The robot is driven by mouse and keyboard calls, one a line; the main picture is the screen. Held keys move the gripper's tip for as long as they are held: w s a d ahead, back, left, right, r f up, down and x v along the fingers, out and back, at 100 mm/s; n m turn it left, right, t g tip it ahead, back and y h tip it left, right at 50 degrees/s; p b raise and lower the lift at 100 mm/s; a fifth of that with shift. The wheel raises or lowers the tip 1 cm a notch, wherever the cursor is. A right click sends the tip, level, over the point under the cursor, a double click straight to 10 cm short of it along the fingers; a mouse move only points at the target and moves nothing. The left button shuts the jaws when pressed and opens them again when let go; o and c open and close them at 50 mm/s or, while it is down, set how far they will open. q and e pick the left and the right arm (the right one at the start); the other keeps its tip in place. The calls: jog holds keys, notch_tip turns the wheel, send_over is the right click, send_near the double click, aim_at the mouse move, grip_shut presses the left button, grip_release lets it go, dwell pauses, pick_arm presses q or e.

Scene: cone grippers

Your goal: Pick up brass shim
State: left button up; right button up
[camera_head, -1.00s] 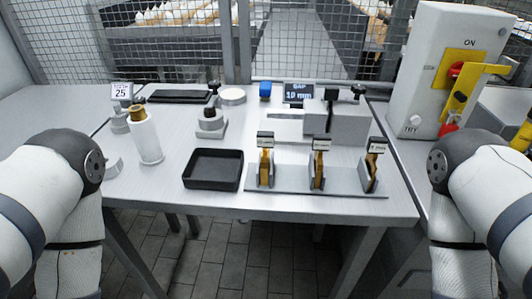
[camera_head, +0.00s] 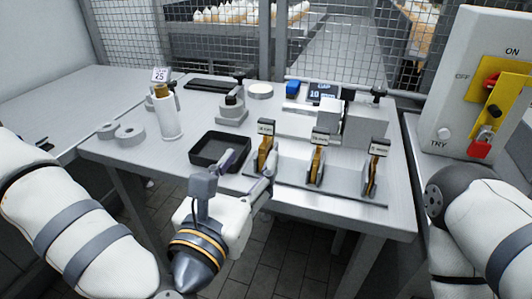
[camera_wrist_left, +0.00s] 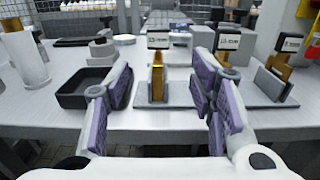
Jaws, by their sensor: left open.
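Three upright brass shims with labelled tops stand in a row on a grey rack (camera_head: 332,183): a left shim (camera_head: 264,155), a middle shim (camera_head: 317,168) and a right shim (camera_head: 371,180). The labels are too small to read surely. My left gripper (camera_head: 247,166) is open and empty, at the table's front edge before the left shim. In the left wrist view, the left shim (camera_wrist_left: 157,82) shows between the two purple-padded fingers of my left gripper (camera_wrist_left: 160,100), apart from both. The middle shim (camera_wrist_left: 222,62) is partly hidden by the right finger. My right gripper is out of view.
A black tray (camera_head: 204,161) lies just left of the rack. A white cylinder (camera_head: 168,118) and grey rings (camera_head: 129,134) stand farther left. A grey block device (camera_head: 365,124) is behind the rack. A switch box (camera_head: 450,110) stands at the right.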

aim_at(265, 134)
pick_arm(q)
jog(key=x, duration=1.1)
jog(key=shift+a+f, duration=0.1)
jog(key=shift+a, duration=0.05)
grip_shut()
